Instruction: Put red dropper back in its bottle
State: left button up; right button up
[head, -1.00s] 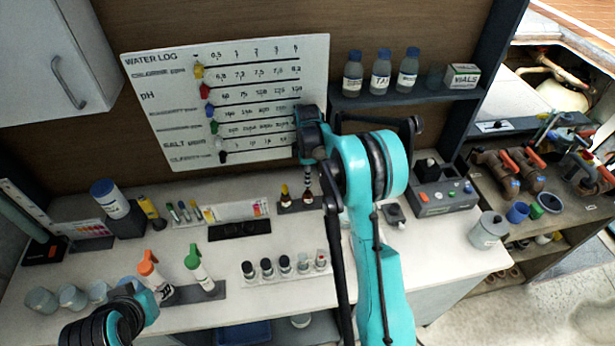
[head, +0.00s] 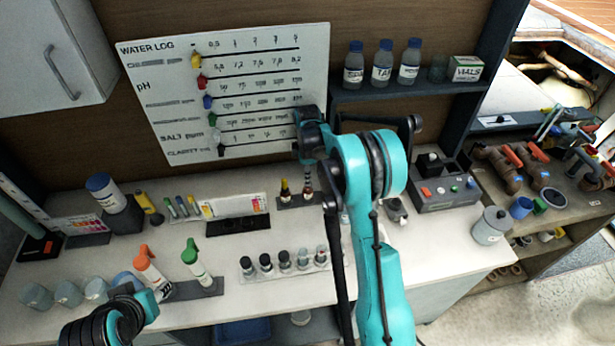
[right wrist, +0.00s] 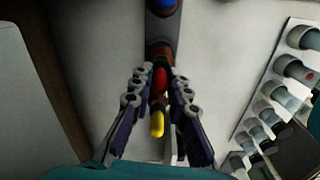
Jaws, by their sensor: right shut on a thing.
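My right gripper (head: 308,172) is over the dark dropper holder (head: 290,204) at the back of the counter. In the right wrist view its fingers (right wrist: 160,92) are shut around the red dropper (right wrist: 160,78), whose red bulb shows between them. A brown glass shape (right wrist: 160,50) shows just beyond the bulb; I cannot tell whether the dropper's tip is inside a bottle. The yellow-topped bottle (head: 284,188) stands in the holder to the left; its yellow bulb (right wrist: 157,124) shows close to the fingers. A blue-topped bottle (right wrist: 163,5) is at the wrist view's top edge. My left gripper is out of sight.
A rack of vials (head: 327,262) stands in front of the holder. Orange and green-topped bottles (head: 146,262) (head: 194,256) stand at the left front. A control box (head: 444,194) is to the right. The whiteboard (head: 235,90) is behind. Bare counter lies between holder and rack.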

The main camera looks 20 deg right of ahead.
jog(key=shift+f+b, duration=0.5)
jog(key=shift+f, duration=0.15)
dwell(0.4)
jog(key=o, duration=0.7)
jog(key=shift+r, duration=0.2)
jog(key=shift+r+p, duration=1.95)
jog(key=shift+r, duration=1.4)
